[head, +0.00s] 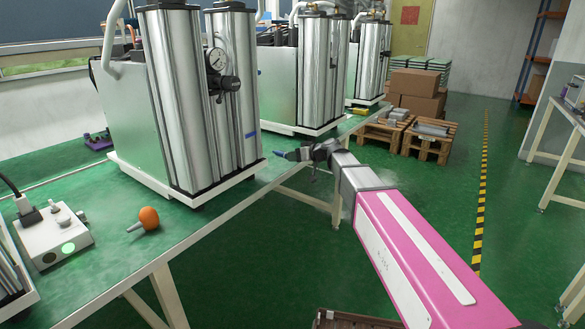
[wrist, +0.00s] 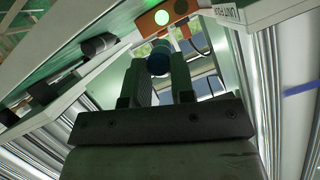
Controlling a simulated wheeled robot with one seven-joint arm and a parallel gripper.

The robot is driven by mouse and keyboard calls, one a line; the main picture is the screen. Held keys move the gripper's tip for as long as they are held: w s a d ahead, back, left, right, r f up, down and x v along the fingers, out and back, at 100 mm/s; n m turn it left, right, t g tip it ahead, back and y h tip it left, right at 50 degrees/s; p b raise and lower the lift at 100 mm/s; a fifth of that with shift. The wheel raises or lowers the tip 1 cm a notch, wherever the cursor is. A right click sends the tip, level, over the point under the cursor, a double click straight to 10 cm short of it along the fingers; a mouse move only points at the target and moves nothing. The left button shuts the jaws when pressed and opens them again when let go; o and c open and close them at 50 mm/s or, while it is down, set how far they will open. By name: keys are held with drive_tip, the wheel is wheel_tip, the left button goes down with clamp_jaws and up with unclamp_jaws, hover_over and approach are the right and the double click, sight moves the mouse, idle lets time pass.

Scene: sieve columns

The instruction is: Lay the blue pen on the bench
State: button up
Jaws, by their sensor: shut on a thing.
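The blue pen (head: 281,154) is held in my gripper (head: 296,153), its blue end sticking out to the left of the jaws in the head view. In the wrist view, the pen (wrist: 158,63) shows nearly end-on as a dark blue round shape between the two fingertips of my gripper (wrist: 160,75). The green-topped bench (head: 205,228) runs along the left of the head view. My gripper appears in front of the gap between two column units, near the bench's right edge; its height over the top is hard to tell.
A column unit with a gauge (head: 215,90) stands left of my gripper, and another column unit (head: 305,75) behind it. An orange-ended object (head: 149,217) and a white control box (head: 52,237) lie on the near bench. Bare bench shows along the front edge.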

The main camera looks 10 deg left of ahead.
drive_tip(key=shift+f, duration=2.4)
drive_tip(key=o, duration=0.9)
drive_tip(key=shift+f, duration=0.1)
drive_tip(key=shift+d+f, duration=0.1)
drive_tip(key=v, duration=1)
drive_tip(key=shift+d+r, duration=0.3)
drive_tip(key=shift+r, duration=0.15)
